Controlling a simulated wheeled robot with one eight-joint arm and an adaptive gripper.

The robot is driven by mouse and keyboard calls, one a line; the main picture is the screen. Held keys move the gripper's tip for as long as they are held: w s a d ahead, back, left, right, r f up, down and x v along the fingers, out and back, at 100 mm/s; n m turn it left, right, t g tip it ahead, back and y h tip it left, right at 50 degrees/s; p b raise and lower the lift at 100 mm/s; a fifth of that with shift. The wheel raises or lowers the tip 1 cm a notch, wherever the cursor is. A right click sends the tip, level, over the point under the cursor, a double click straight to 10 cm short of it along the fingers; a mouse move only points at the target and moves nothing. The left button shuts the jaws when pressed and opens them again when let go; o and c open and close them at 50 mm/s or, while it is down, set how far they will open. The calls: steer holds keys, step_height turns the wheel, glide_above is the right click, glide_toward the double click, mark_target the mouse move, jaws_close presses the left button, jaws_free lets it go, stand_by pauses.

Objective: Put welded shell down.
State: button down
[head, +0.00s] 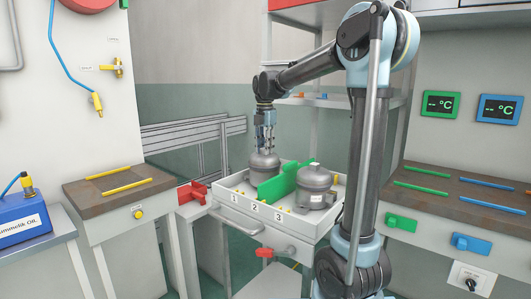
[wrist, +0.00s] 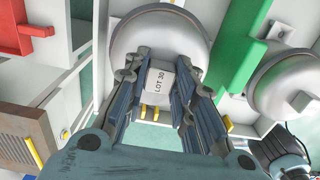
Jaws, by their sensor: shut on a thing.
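My gripper (head: 265,148) points down and is shut on a grey rounded welded shell (head: 263,165). In the wrist view the fingers (wrist: 160,90) lie on both sides of the shell (wrist: 150,28), around its "LOT 30" label. The held shell is over the left part of a white tray (head: 232,187) numbered 1, 2 and 3, left of a green divider (head: 270,190). I cannot tell whether its bottom touches the tray floor. A second grey shell (head: 315,182) stands upright in the tray right of the divider, and shows in the wrist view (wrist: 285,85).
A red fixture (head: 190,192) is just left of the tray. A brown-topped bench (head: 115,186) with yellow rails stands further left. A bench with green and blue rails (head: 455,190) is at right. A shelf rack (head: 315,105) stands behind the tray.

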steer(key=shift+f, duration=0.7)
steer(key=c, duration=1.3)
jaws_free()
step_height(320, 180, up, 12)
steer(key=shift+r, duration=0.1)
steer(key=shift+s, duration=0.1)
